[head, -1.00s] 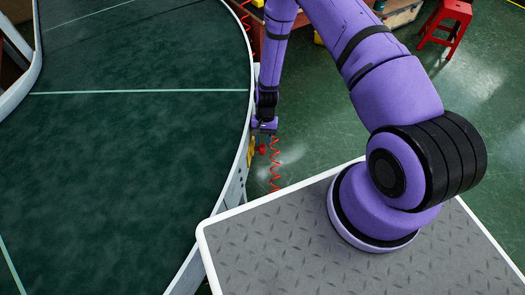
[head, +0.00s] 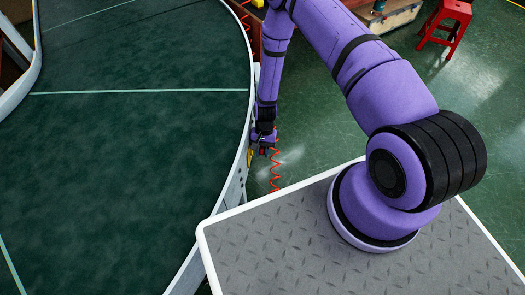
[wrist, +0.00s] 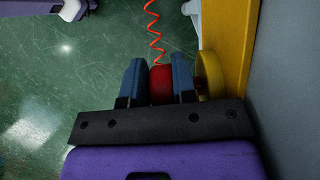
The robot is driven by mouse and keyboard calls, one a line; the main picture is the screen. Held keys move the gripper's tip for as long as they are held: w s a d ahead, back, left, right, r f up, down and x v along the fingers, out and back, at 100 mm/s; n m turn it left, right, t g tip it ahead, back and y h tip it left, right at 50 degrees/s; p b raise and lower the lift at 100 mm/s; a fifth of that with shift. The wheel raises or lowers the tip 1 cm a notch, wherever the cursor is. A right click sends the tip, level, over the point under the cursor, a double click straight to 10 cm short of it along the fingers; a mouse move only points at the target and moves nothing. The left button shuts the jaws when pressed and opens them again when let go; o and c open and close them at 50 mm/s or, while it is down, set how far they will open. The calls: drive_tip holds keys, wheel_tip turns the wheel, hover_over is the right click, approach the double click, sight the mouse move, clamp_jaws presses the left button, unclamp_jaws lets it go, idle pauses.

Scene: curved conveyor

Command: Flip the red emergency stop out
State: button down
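In the wrist view the red emergency stop (wrist: 161,85) sits between the two dark blue fingers of my gripper (wrist: 160,78). It fills the gap, with no clear space on either side, so the fingers look shut on it. A yellow ring (wrist: 210,75) on the yellow housing (wrist: 226,45) lies just right of the right finger. In the head view my gripper (head: 263,143) is beside the conveyor's outer side, and the small red stop (head: 262,151) shows at its fingers. The stop's base is hidden.
The conveyor (head: 140,150) curves along the left, its pale side rail (head: 236,185) close to my gripper. A coiled red cable (head: 274,172) hangs just right of it. A red stool (head: 446,25) stands far off. Green floor is open to the right.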

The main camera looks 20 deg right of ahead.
drive_tip(key=shift+s+d, duration=0.45)
drive_tip(key=shift+d, duration=0.35)
drive_tip(key=c, duration=1.2)
unclamp_jaws()
drive_tip(key=shift+s+d, duration=0.1)
drive_tip(key=shift+r, duration=0.1)
drive_tip(key=v, duration=1)
drive_tip(key=shift+r, duration=0.3)
drive_tip(key=shift+w+r, duration=0.1)
drive_tip(key=shift+w, duration=0.1)
